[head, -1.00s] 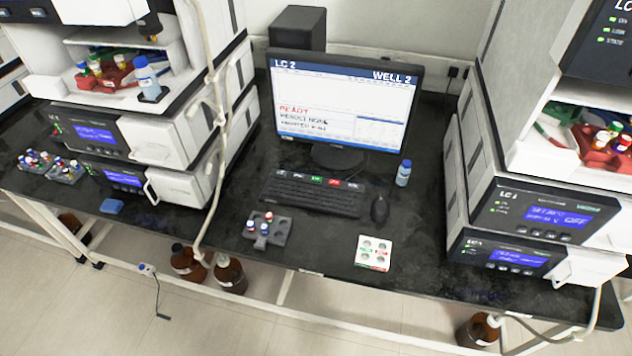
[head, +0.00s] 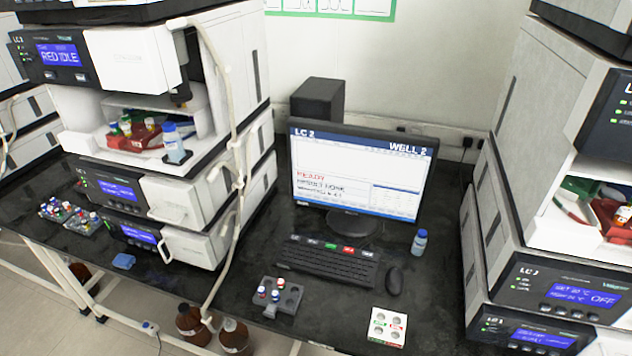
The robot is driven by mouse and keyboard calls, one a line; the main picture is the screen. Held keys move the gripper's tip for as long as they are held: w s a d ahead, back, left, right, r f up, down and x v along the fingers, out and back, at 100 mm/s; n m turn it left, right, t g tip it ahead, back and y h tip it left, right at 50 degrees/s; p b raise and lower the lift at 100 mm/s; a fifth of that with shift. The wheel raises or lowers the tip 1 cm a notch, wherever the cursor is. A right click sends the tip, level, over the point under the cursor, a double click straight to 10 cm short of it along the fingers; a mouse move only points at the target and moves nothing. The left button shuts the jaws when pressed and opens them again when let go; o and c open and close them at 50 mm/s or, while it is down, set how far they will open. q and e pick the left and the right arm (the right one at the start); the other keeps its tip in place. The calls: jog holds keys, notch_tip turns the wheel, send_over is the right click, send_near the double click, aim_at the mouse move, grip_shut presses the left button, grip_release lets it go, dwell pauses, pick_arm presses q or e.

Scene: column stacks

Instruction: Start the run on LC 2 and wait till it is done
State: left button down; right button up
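A monitor (head: 360,170) on the dark bench shows "LC 2" at its top left and "WELL 2" at its top right. Its screen reads "READY" in red, with smaller lines below that I cannot read surely. A black keyboard (head: 325,262) in front of it has a row of coloured keys along its back edge, among them a green key (head: 331,246) and a red key (head: 348,250). A left instrument stack (head: 150,130) has a top display reading "RED IDLE". A right instrument stack (head: 545,240) is partly cut off; its labels are hard to read. Neither gripper is in view.
A mouse (head: 394,281) and a small blue-capped bottle (head: 419,242) stand right of the keyboard. A grey vial rack (head: 291,298) and a white well card (head: 387,327) lie near the front edge. Brown bottles (head: 233,335) stand below the bench. A tube hangs beside the left stack.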

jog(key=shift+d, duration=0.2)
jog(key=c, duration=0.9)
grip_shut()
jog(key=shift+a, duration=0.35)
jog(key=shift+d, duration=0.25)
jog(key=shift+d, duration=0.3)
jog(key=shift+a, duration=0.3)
